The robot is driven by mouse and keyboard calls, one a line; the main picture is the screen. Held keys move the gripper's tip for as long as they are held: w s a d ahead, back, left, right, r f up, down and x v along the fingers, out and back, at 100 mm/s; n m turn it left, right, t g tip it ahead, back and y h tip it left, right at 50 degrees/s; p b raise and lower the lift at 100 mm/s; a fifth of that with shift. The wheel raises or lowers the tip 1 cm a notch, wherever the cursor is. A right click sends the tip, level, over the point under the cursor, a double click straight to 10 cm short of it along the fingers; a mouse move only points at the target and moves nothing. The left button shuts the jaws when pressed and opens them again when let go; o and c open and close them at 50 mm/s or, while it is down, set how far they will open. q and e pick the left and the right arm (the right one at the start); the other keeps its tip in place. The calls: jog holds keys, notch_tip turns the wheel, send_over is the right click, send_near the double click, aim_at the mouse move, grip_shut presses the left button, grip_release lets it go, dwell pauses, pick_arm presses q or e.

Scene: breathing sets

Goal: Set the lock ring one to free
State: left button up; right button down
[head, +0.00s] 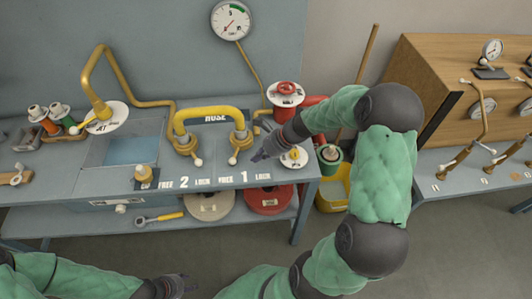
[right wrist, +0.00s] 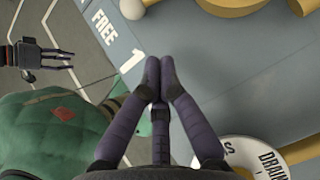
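Lock ring one (head: 240,138) is the brass ring at the right end of the thick yellow hose (head: 208,112). Its short lever ends in a white ball (head: 233,160), which points front-left, toward the FREE side of label 1 (head: 244,177). The ball also shows at the top of the right wrist view (right wrist: 132,8). My right gripper (head: 258,156) is right of the ball, apart from it, above the bench. In the right wrist view its fingertips (right wrist: 160,66) are together with nothing between them. My left gripper (head: 186,284) is low at the front, empty, its fingers apart.
Lock ring two (head: 184,142) stands to the left, its ball toward LOCK. A drain dial (head: 295,157) with a yellow handle is close right of my right gripper. A red valve (head: 286,92) stands behind.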

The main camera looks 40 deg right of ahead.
aim_at(234, 156)
jog(key=shift+w+a+f+b, duration=0.25)
jog(key=shift+w+a+f, duration=0.1)
jog(key=shift+w+a, duration=0.45)
jog(key=shift+w+a+f+b, duration=0.2)
jog(key=shift+w+a+f, duration=0.1)
jog(key=shift+w+a, duration=0.45)
jog(key=shift+s, duration=0.1)
jog(key=shift+a, duration=0.15)
jog(key=shift+w+a+r+p, duration=0.1)
jog(key=shift+w+a+p, duration=0.15)
jog(key=shift+a+p, duration=0.1)
jog(key=shift+w+a, duration=0.3)
jog(key=shift+a, duration=0.05)
jog(key=shift+d, duration=0.1)
